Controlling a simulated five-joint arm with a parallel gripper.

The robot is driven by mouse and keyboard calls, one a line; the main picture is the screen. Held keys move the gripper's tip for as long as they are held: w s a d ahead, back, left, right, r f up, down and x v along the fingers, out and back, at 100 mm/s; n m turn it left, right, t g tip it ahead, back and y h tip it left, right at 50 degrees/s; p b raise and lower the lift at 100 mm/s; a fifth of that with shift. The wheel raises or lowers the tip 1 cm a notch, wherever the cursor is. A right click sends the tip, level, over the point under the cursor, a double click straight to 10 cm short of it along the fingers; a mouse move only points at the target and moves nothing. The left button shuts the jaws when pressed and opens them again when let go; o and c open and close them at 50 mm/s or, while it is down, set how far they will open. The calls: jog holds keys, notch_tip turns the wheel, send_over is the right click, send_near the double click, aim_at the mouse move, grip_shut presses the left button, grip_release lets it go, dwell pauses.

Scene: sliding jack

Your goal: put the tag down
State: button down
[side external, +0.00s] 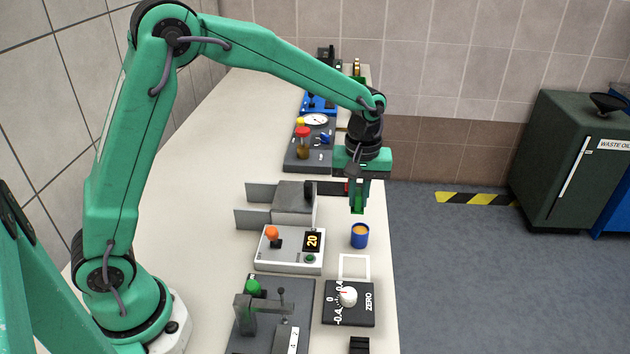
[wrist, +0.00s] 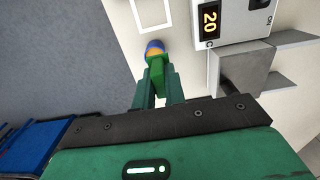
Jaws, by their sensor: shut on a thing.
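My gripper (side external: 357,200) is shut on a small bright green piece, which I take to be the tag (wrist: 157,73). The tag sits between the two dark green fingers, and its lower end (side external: 358,209) shows below them in the side view. My gripper points down and holds it above the bench, near its right edge. A blue cup (side external: 360,237) with an orange inside stands below and a little nearer the camera. In the wrist view the cup (wrist: 155,45) is partly hidden behind the tag. A white square outline (side external: 342,268) lies on the bench.
A grey sliding fixture (side external: 293,204) and a white box reading 20 (side external: 290,260) stand left of the cup. A black ZERO dial plate (side external: 360,315) lies nearer the camera. Gauges and levers (side external: 310,150) stand behind. The bench's right edge is close.

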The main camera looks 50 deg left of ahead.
jog(key=s+d, duration=1.2)
jog(key=shift+s+d+f, duration=0.2)
jog(key=shift+s+d, duration=0.05)
jog(key=shift+s, duration=0.15)
jog(key=shift+w, duration=0.1)
jog(key=w+a+f, duration=0.4)
jog(key=w+a, duration=0.1)
jog(key=w+a+f, duration=0.3)
jog(key=shift+w, duration=0.25)
jog(key=shift+f, duration=2)
jog(key=shift+f, duration=0.1)
jog(key=c, duration=1.5)
grip_release()
jog(key=shift+o, duration=0.2)
